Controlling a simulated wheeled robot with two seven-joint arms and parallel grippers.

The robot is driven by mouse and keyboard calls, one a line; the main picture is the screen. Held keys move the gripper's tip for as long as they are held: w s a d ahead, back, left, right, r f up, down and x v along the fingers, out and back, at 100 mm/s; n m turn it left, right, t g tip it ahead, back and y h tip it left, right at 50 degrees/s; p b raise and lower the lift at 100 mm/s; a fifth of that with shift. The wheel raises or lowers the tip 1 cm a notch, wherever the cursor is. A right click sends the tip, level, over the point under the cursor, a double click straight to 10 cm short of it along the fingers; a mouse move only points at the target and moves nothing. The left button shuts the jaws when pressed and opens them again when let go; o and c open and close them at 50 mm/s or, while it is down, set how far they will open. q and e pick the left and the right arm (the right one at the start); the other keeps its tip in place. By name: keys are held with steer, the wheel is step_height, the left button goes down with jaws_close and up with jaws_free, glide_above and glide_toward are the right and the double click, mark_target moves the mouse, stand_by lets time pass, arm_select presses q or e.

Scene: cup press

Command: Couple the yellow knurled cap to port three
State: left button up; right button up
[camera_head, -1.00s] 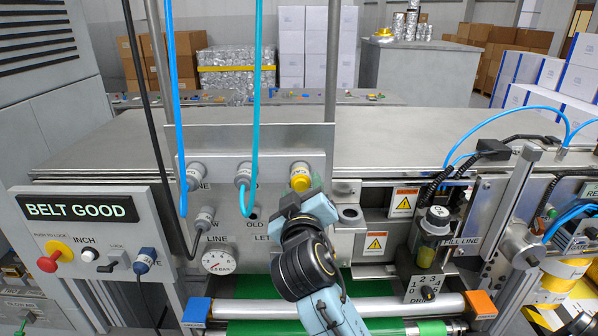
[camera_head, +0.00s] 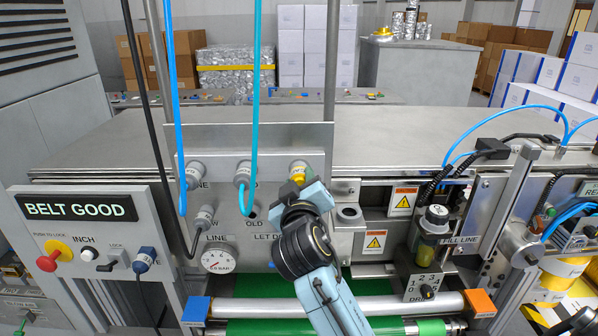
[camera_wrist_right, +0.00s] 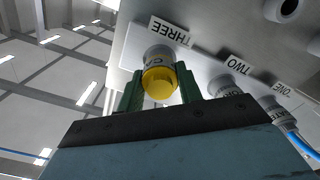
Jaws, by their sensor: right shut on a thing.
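The yellow knurled cap (camera_head: 298,173) is at the rightmost port of the grey metal panel. In the right wrist view the cap (camera_wrist_right: 159,83) sits under the grey collar of port three (camera_wrist_right: 158,54), beside the label THREE. The cap and collar look in line and touching; I cannot tell how firmly they are joined. My right gripper (camera_wrist_right: 161,88) is shut on the cap, one green finger on each side. In the head view my right gripper (camera_head: 299,186) reaches up from below and hides the cap's lower part. My left gripper is not in view.
Ports one (camera_head: 194,170) and two (camera_head: 243,173) to the left carry a blue and a teal hose. A pressure gauge (camera_head: 218,260) sits below. Metal posts rise behind the panel.

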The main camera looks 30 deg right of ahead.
steer(key=shift+c, duration=1.1)
steer(key=shift+r, duration=0.1)
steer(key=shift+w+m+b, duration=0.1)
steer(key=shift+m+b, duration=0.5)
steer(key=shift+m, duration=0.4)
jaws_close()
steer(key=shift+d, duration=0.1)
steer(key=o, duration=1.3)
jaws_free()
